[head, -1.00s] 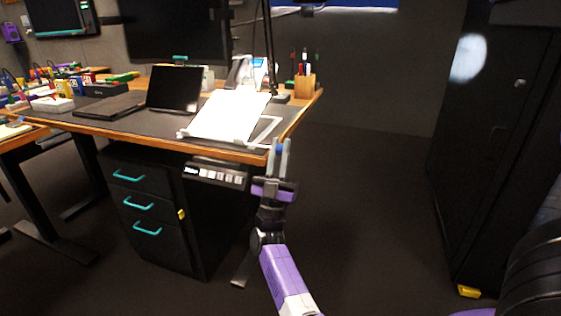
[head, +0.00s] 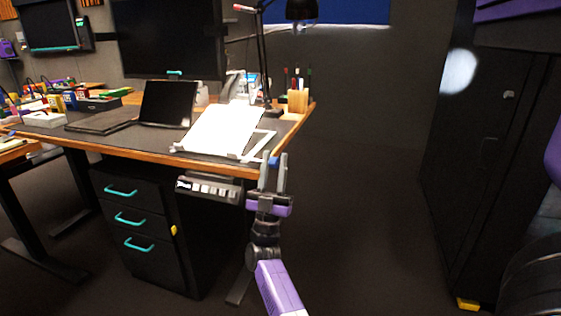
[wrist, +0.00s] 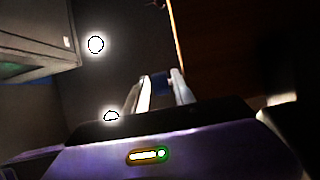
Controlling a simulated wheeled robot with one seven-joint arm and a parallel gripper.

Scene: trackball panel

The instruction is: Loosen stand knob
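A white stand (head: 222,130) holding a pale sheet rests tilted near the front right of the desk. I cannot make out a separate knob on it. My gripper (head: 273,162) is in front of the desk's near right corner, to the right of and below the stand. Its two fingers are apart with nothing held. They also show in the wrist view (wrist: 158,92), with a dark blue patch behind the gap. In the head view a small blue piece at the desk corner shows between the fingertips. The stand is not recognisable in the wrist view.
The desk (head: 110,140) also bears a dark tablet (head: 168,103), a lamp (head: 301,10) and a wooden pen holder (head: 298,101). A drawer cabinet (head: 130,225) stands underneath. A tall dark cabinet (head: 490,150) stands at the right. The floor between is clear.

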